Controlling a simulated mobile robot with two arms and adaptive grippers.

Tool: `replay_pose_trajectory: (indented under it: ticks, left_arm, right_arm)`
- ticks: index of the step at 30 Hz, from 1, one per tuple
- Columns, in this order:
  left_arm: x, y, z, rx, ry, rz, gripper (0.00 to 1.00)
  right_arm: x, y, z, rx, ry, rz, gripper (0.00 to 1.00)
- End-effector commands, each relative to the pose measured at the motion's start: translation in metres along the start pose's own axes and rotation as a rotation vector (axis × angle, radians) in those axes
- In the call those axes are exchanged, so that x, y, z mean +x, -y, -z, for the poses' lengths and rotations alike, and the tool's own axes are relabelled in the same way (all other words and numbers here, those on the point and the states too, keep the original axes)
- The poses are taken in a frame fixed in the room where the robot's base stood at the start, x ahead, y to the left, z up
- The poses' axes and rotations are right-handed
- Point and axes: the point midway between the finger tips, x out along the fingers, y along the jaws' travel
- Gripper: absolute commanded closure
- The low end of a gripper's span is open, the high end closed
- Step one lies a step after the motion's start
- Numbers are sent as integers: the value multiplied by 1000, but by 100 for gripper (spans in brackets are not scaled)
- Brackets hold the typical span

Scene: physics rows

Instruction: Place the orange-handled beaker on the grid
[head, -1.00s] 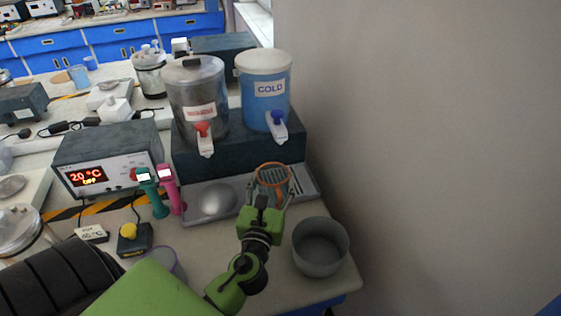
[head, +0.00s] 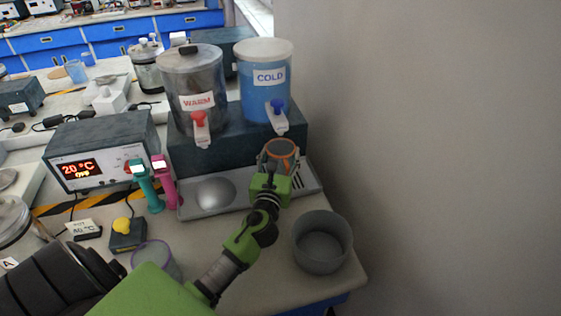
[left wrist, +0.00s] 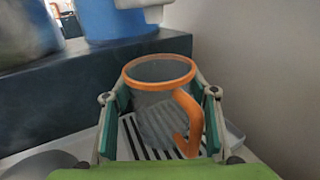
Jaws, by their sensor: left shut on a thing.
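The clear beaker with an orange rim and orange handle (head: 282,147) is held by my left gripper (head: 280,168), in front of the cold dispenser. In the left wrist view the beaker (left wrist: 158,105) stands upright between the two fingers (left wrist: 160,115), which press on its sides; its handle faces the camera. The slotted grid (head: 308,180) is the right part of the metal drip tray. Its dark slots (left wrist: 130,142) show below and around the beaker's base in the wrist view. I cannot tell whether the base touches the grid. My right gripper is not in view.
The warm dispenser (head: 192,90) and cold dispenser (head: 264,85) stand on a dark block behind the tray, their taps facing forward. A grey bowl (head: 321,242) is at front right. Teal and pink handheld devices (head: 163,185) stand left of the tray. A wall closes the right side.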

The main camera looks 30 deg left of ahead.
Motion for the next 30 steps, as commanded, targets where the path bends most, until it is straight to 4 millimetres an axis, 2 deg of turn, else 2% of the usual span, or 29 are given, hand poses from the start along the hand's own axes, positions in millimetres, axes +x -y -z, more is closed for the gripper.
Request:
replay_pose_trajectory:
  ticks: [12,13,15,27,30]
  left_arm:
    - [0,0,6,0,1,0,69]
    - [0,0,5,0,1,0,42]
    - [0,0,4,0,0,0,30]
    - [0,0,-1,-2,1,0,30]
    - [-14,0,3,-1,-2,1,30]
  right_arm:
    - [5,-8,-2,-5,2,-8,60]
    - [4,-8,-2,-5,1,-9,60]
    - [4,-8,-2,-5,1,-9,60]
    - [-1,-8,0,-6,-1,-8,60]
    - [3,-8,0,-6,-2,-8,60]
